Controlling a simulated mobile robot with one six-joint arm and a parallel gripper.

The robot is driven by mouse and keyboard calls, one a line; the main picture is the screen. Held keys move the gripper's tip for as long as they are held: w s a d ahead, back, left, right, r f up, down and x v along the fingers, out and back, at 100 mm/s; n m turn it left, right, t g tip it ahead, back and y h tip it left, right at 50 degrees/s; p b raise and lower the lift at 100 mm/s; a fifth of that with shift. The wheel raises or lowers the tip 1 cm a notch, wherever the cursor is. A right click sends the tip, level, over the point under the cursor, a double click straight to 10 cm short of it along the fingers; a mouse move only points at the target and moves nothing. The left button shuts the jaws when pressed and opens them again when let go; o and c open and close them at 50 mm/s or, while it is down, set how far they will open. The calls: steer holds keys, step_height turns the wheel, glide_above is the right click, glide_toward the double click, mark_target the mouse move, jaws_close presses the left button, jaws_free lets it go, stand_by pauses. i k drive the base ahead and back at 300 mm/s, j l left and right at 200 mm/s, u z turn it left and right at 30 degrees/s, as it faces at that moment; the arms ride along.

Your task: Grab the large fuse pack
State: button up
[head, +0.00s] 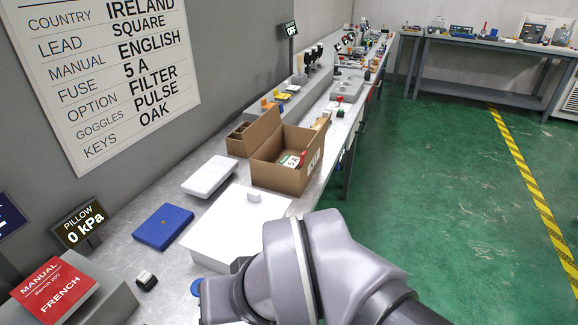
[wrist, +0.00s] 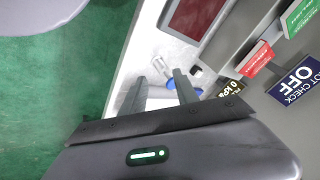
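My gripper (wrist: 159,76) shows in the wrist view with its two fingers apart and nothing clearly held between them. In the head view my own arm hides the fingers. A small pack with a green and white label that seems to read 5 A (head: 289,160) lies inside the open cardboard box (head: 277,178), beside a red item. I cannot tell whether this is the large fuse pack. In the wrist view a small pale item (wrist: 161,65) and a blue round item (wrist: 171,84) are near the fingertips; I cannot tell what they are.
A white box (head: 225,235), a blue flat case (head: 163,226) and a white tray (head: 208,176) lie on the bench. A red manual (head: 55,290) rests at the lower left. A wall sign (head: 115,75) lists fuse 5 A. Green floor is open at right.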

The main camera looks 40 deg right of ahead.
mark_target(291, 161)
steer(key=l+u, duration=0.4)
steer(key=l, duration=1.95)
steer(key=i+l, duration=0.1)
steer(key=i, duration=0.45)
